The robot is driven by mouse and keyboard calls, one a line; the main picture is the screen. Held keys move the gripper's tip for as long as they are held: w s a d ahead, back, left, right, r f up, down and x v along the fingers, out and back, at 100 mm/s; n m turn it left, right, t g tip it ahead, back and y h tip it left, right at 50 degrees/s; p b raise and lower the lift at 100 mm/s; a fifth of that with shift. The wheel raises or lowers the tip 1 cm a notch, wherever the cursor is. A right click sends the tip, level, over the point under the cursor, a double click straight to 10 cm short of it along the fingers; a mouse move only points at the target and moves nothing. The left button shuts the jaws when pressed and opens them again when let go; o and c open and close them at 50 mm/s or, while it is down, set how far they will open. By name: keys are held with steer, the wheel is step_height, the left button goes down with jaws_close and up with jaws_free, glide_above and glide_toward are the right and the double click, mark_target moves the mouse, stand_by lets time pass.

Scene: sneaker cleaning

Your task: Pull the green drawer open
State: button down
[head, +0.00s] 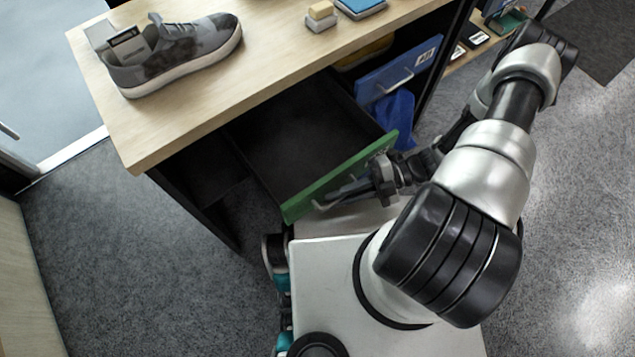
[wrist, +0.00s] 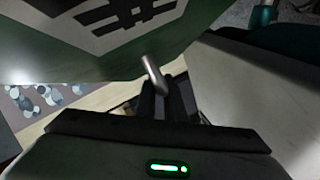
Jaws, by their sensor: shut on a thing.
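The green drawer (head: 308,193) is pulled out from under the wooden table in the head view, and its dark inside shows behind the front. Its green front with a dark printed sign also shows in the wrist view (wrist: 60,52). A metal handle (head: 322,205) is on the front; in the wrist view the handle (wrist: 152,72) rises from between the fingers. My gripper (head: 340,193) is at the drawer front, shut on the handle; its dark fingers show in the wrist view (wrist: 163,100). Part of the handle is hidden by the gripper.
The wooden table (head: 200,105) carries a grey sneaker (head: 190,58), a small sponge-like block (head: 321,14) and a blue item (head: 360,6). A blue drawer (head: 415,68) with a blue cloth (head: 393,115) is to the right. My white base stands close to the green front. Grey floor is free at left.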

steer(key=shift+s+d, duration=0.55)
steer(key=shift+s, duration=0.3)
steer(key=shift+s+d, duration=0.55)
steer(key=shift+s, duration=0.25)
steer(key=c, duration=2.1)
jaws_free()
steer(key=shift+d, duration=0.1)
steer(key=v, duration=1.7)
steer(key=shift+d, duration=0.1)
steer(key=shift+s, duration=0.1)
